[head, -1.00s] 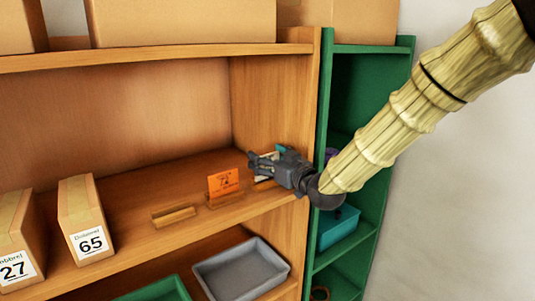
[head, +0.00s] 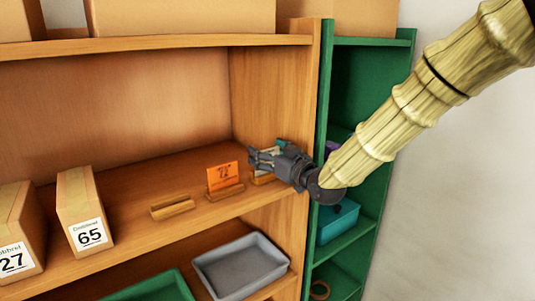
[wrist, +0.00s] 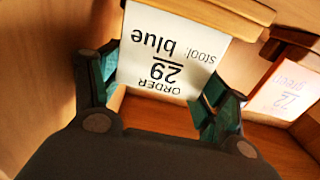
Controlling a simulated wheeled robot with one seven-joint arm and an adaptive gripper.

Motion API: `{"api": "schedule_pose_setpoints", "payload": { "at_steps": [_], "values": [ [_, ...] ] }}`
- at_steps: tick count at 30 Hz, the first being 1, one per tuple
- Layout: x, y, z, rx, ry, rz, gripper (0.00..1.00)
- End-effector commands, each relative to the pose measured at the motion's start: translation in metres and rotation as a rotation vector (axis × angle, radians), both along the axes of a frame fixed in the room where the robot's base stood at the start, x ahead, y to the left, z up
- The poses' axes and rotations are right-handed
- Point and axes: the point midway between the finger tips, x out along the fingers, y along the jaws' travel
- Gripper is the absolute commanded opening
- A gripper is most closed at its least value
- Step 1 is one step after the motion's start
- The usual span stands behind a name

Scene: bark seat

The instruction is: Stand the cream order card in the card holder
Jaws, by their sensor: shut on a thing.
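The cream order card (wrist: 160,40), printed "ORDER 29 stool: blue", shows upside down in the wrist view. My gripper (wrist: 162,78) is shut on it, with one finger at each side edge near the "ORDER" end. The card's other end meets a wooden card holder (wrist: 225,14); I cannot tell how deep it sits in the slot. In the head view my gripper (head: 262,160) is at the right end of the shelf, mostly covering the card and this holder (head: 262,180).
An orange card (head: 222,175) stands in another holder (head: 225,193) close to the left of my gripper. An empty-looking holder (head: 172,207) lies further left, then the box marked 65 (head: 85,210). The shelf's side wall (head: 270,95) is close behind my gripper.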

Motion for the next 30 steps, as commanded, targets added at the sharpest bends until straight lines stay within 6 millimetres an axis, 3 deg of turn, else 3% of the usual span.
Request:
{"api": "schedule_pose_setpoints", "payload": {
  "at_steps": [30],
  "values": [
    [-0.0005, -0.0002, -0.0081, 0.0, 0.0, 0.0, 0.62]
  ]
}}
